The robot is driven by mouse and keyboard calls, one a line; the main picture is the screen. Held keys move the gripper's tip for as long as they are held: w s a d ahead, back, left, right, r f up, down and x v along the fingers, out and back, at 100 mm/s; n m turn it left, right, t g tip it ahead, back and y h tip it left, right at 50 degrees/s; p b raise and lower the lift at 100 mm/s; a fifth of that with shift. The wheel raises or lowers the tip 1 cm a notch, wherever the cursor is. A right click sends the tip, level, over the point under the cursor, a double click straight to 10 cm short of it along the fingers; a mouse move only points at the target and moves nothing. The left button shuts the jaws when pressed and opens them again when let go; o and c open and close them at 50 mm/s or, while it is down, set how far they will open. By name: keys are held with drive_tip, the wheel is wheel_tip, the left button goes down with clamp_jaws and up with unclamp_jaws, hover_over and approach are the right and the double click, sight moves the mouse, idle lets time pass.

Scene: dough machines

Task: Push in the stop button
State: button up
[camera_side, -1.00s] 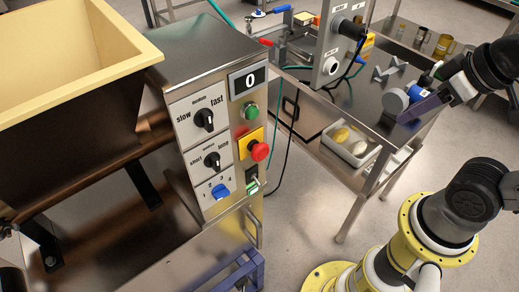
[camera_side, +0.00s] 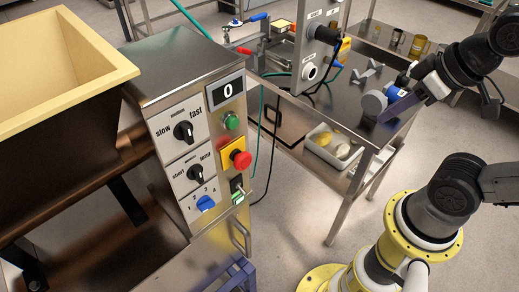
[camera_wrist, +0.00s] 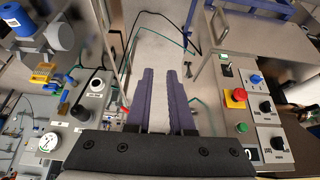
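The stop button (camera_side: 241,159) is a red mushroom knob on a yellow plate, on the steel control panel of the dough machine. It stands out from the plate. It also shows in the wrist view (camera_wrist: 239,95), right of my fingers. My gripper (camera_side: 385,117) is well to the right of the panel in the side view, over the steel table, touching nothing I can see. In the wrist view its two purple fingers (camera_wrist: 160,72) are apart with a narrow gap, and nothing is between them.
A green button (camera_side: 231,121) sits above the stop button, with a display reading 0 (camera_side: 227,92) higher up. Black dials (camera_side: 184,131) and a blue knob (camera_side: 205,203) are to the left.

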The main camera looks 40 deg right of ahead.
drive_tip(key=shift+w+r+n, duration=0.2)
drive_tip(key=shift+w+n, duration=0.05)
drive_tip(key=shift+n, duration=0.05)
drive_tip(key=shift+c, duration=1.2)
drive_tip(key=w+n, duration=0.1)
drive_tip(key=w+r+n+t, duration=0.1)
drive_tip(key=shift+w+a+r+n, duration=0.2)
drive_tip(key=shift+w+n, duration=0.1)
drive_tip(key=shift+w, duration=0.1)
clamp_jaws()
drive_tip(key=a+f+n+y, duration=0.1)
drive_tip(key=a+n+y, duration=0.3)
drive_tip(key=a+n, duration=0.9)
drive_tip(key=a, duration=0.5)
drive_tip(key=shift+w+f+g+y, duration=0.15)
drive_tip(key=shift+f+g+y, duration=0.15)
drive_tip(key=shift+y, duration=0.1)
